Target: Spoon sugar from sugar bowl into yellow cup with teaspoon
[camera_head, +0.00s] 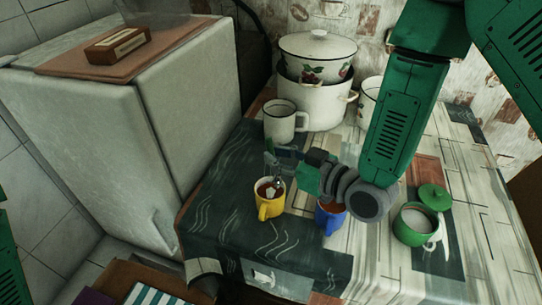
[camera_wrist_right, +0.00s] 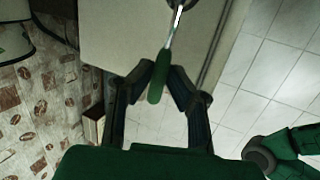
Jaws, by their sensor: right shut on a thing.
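The yellow cup (camera_head: 264,212) stands upright on the table's left part with dark reddish liquid in it. My right gripper (camera_head: 277,165) is just above and behind it. In the right wrist view, the gripper is shut on the green handle of the teaspoon (camera_wrist_right: 157,86); the metal part reaches to the top edge. In the head view the spoon's metal end (camera_head: 277,183) is at the yellow cup's mouth; whether it touches the liquid or carries sugar is unclear. The green sugar bowl (camera_head: 409,236) stands uncovered at the right with white contents. My left gripper is out of view.
A blue cup (camera_head: 329,222) stands right of the yellow cup, partly under my right wrist. A white mug (camera_head: 281,125) and stacked enamel pots (camera_head: 318,105) stand behind. A green lid (camera_head: 434,196) lies behind the sugar bowl. A refrigerator (camera_head: 100,130) stands at the left.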

